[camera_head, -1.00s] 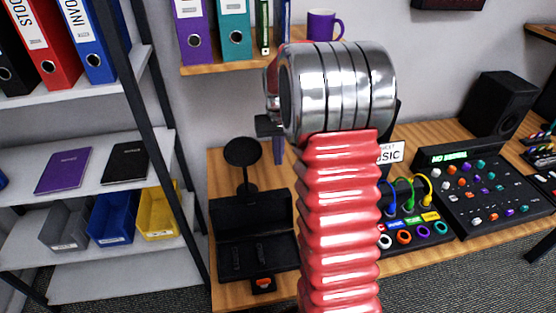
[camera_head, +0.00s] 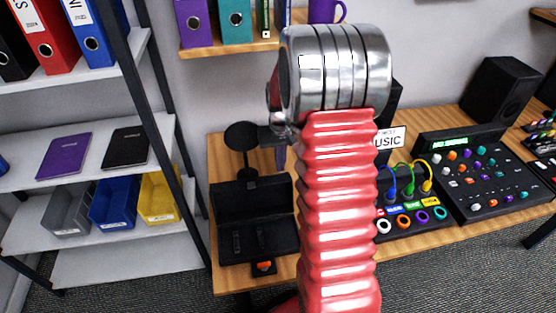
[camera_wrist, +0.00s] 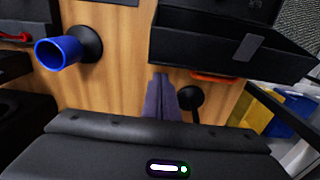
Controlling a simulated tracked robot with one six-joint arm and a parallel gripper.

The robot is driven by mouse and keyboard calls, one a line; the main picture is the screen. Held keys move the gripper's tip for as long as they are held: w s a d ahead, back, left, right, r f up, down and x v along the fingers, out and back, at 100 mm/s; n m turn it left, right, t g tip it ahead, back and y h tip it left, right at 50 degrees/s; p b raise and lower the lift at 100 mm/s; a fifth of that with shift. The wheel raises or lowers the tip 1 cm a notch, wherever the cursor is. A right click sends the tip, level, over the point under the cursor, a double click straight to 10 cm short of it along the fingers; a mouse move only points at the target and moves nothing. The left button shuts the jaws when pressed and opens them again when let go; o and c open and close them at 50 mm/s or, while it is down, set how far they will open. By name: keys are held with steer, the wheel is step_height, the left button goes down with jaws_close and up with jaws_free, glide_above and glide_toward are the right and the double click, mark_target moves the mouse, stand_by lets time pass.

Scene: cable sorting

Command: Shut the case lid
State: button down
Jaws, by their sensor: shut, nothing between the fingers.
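The black case (camera_head: 257,243) stands open at the left end of the wooden desk. Its lid (camera_head: 237,194) stands up at the back, and dark items lie in its tray. In the wrist view the case (camera_wrist: 219,55) is at the upper right. My gripper (camera_head: 281,160) is mostly hidden behind my red arm; its purple-grey fingers hang down behind and right of the lid. In the wrist view my gripper (camera_wrist: 160,99) is shut and empty, pointing over bare desk apart from the case.
A black stand (camera_head: 241,137) with a round top rises behind the case. A small orange-topped box (camera_head: 263,267) sits in front of it. A cable panel (camera_head: 409,211) and mixer (camera_head: 478,178) are to the right. Shelves with bins (camera_head: 113,203) stand left.

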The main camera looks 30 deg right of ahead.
steer(key=shift+s+a+r, duration=0.15)
steer(key=shift+s+a, duration=0.05)
steer(key=shift+s, duration=0.25)
steer(key=shift+a, duration=0.1)
steer(key=shift+r, duration=0.1)
steer(key=shift+s, duration=0.1)
steer(key=shift+s+r+t, duration=0.15)
steer(key=shift+s+t, duration=0.05)
steer(key=shift+t, duration=0.1)
